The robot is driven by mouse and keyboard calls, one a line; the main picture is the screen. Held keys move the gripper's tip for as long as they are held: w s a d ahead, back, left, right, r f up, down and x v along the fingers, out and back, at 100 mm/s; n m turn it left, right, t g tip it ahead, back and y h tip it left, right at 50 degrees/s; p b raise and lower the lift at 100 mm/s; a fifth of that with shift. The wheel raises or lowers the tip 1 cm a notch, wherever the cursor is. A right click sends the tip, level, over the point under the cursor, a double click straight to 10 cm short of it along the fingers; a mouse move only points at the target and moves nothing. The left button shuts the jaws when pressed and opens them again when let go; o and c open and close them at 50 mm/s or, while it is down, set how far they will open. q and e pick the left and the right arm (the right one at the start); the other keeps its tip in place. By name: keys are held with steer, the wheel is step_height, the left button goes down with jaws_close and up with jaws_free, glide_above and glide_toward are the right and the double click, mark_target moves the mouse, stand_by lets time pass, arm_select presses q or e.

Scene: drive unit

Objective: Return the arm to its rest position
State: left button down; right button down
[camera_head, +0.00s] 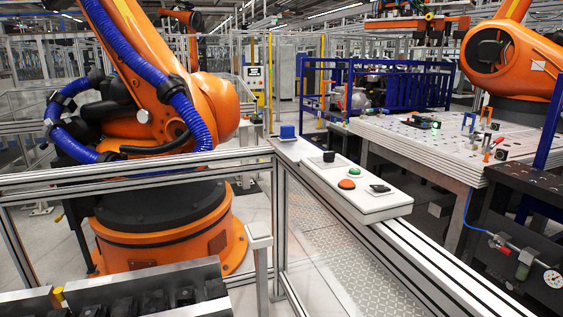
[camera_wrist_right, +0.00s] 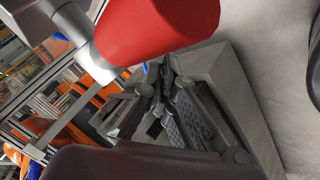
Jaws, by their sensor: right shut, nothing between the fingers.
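In the wrist view my right gripper (camera_wrist_right: 168,85) shows its dark fingers with ribbed pads. The fingers are together with nothing between them, in front of a pale grey surface. Neither of my arms shows in the head view, and my left gripper is in neither view. A large red rounded part (camera_wrist_right: 158,28) on a grey tube fills the top of the wrist view, close to the camera; what it belongs to I cannot tell.
A white control panel (camera_head: 333,175) with a green button (camera_head: 355,173) and a red button (camera_head: 346,184) sits on the fence rail. An orange robot arm (camera_head: 170,240) stands behind the fence at left. A worktable (camera_head: 400,137) and another orange robot (camera_head: 513,60) are at right.

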steer(key=s+d+f+m+g+h, duration=0.1)
steer(key=s+f+m+g, duration=0.2)
steer(key=s, duration=1.2)
steer(key=s+d+f+m+g+b, duration=0.1)
steer(key=s+f+m+g, duration=0.3)
steer(key=s, duration=1.2)
step_height(320, 180, down, 4)
steer(key=shift+s+d+r+m+h, duration=0.25)
steer(key=shift+d+m+h, duration=0.25)
steer(key=shift+m, duration=0.6)
steer(key=shift+d, duration=0.1)
